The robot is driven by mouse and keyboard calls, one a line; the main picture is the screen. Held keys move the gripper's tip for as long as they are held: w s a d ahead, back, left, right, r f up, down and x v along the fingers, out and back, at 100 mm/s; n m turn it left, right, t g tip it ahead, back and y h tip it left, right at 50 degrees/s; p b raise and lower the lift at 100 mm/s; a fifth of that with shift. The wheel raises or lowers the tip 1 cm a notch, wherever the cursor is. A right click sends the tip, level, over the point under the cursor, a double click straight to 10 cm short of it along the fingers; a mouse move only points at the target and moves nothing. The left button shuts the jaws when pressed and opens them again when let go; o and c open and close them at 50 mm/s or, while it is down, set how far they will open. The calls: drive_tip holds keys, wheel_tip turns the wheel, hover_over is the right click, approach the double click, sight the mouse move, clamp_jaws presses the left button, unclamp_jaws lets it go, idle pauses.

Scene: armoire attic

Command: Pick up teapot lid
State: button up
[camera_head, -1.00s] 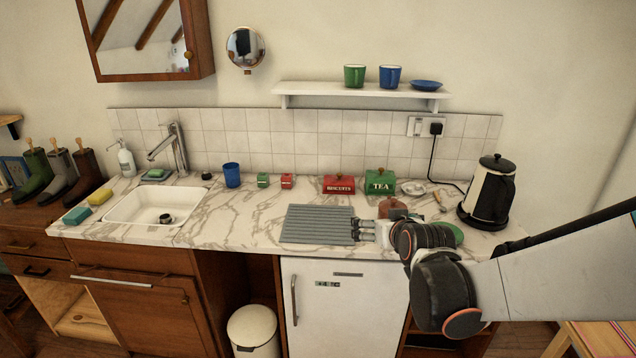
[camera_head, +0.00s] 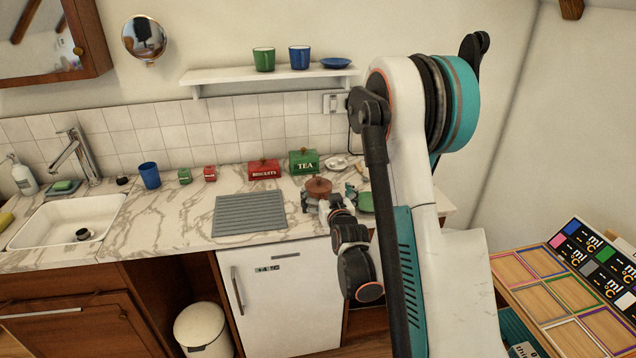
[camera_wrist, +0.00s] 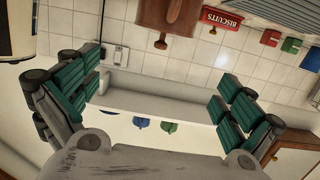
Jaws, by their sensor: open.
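The brown teapot (camera_head: 319,194) stands on the marble counter to the right of the grey ribbed board. Its brown lid with a small knob (camera_head: 318,181) appears to sit on top. My gripper (camera_head: 326,202) is at the front of the teapot, low by its sides, and hides its lower part. In the wrist view, which is upside down, a brown piece with a knob (camera_wrist: 168,18) shows at the top edge, beyond the fingertips. My gripper (camera_wrist: 158,92) has its teal-padded fingers wide apart with nothing between them.
The green TEA box (camera_head: 304,162) and red BISCUITS box (camera_head: 265,171) stand behind the teapot. The ribbed board (camera_head: 249,215) on the left is bare.

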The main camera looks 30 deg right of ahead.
sight(319, 180)
drive_tip(key=p+x, duration=0.1)
drive_tip(key=x, duration=0.5)
drive_tip(key=b+x, duration=0.1)
drive_tip(key=x, duration=0.3)
drive_tip(key=shift+f+b, duration=0.25)
drive_tip(key=shift+b, duration=0.05)
drive_tip(key=shift+w+d, duration=0.15)
drive_tip(key=shift+w, duration=0.5)
drive_tip(key=c, duration=1.1)
